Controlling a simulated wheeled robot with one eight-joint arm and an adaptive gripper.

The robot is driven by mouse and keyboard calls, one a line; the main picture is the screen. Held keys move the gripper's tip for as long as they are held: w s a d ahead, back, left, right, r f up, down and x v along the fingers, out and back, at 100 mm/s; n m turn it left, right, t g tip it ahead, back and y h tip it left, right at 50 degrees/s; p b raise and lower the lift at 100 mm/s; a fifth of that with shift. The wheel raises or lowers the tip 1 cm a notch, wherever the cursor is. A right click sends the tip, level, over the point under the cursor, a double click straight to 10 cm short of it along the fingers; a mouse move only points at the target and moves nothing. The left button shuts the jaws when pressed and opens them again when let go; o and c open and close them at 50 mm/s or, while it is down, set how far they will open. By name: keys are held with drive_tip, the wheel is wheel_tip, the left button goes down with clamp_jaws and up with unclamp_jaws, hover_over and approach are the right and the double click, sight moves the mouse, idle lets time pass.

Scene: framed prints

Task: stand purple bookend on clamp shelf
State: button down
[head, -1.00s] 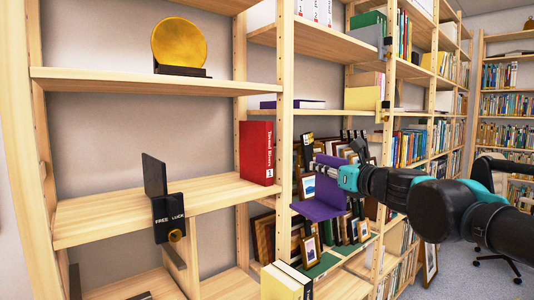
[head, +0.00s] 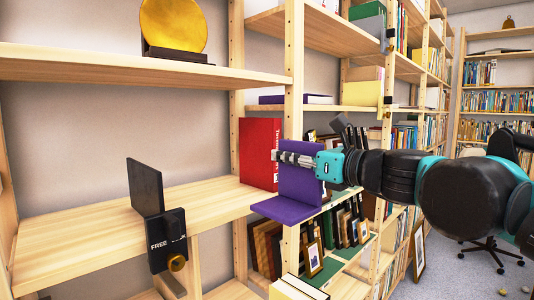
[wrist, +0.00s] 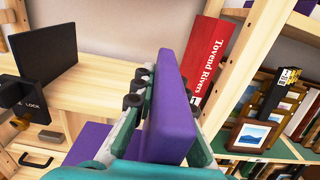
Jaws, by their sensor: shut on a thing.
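The purple bookend (head: 298,190) is L-shaped, with an upright plate and a flat foot. My gripper (head: 295,160) is shut on its upright plate. The bookend is upright, with its foot low and pointing left, in front of the shelf post. In the wrist view the purple plate (wrist: 168,105) sits between my fingers (wrist: 150,90). The clamp shelf (head: 90,225) is the wooden board at left. A black clamp (head: 166,240) with a brass knob grips its front edge, and a black upright plate (head: 146,186) stands beside it.
A red book (head: 259,152) stands at the shelf's right end, behind the bookend. The board between it and the black plate is clear. A higher shelf (head: 130,62) holds a gold disc (head: 172,25). Framed pictures (head: 312,258) stand lower right.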

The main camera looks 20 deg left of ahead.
drive_tip(key=shift+w+a, duration=0.1)
drive_tip(key=shift+a, duration=0.25)
drive_tip(key=shift+w+a, duration=0.2)
drive_tip(key=shift+a, duration=0.25)
drive_tip(key=f+x, duration=0.2)
drive_tip(key=x, duration=1.8)
drive_tip(key=shift+w+a+f, duration=0.25)
drive_tip(key=shift+a+f, duration=0.1)
idle(1.1)
drive_tip(key=c, duration=1.5)
unclamp_jaws()
drive_tip(key=shift+o, duration=0.2)
